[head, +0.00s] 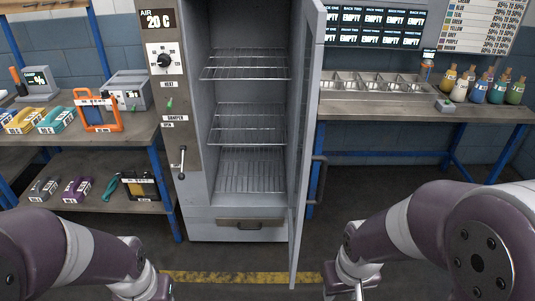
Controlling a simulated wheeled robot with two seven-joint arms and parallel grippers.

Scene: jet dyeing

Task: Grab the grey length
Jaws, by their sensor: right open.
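A grey length (44,188), a small bundle with a white label, lies on the lower shelf of the left bench, at its left end. A purple length (77,190) lies just right of it. My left gripper (150,289) is at the bottom edge, right of and nearer than the grey length and apart from it; its fingers are mostly cut off. My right gripper (356,291) is at the bottom edge right of the cabinet door, open and far from the grey length.
A tall grey cabinet (230,226) with empty wire racks stands in the middle, its door (307,150) swung open toward me. Yellow and teal bundles (57,120) lie on the left bench top (140,128). The right bench (380,108) carries several bottles. Floor ahead is clear.

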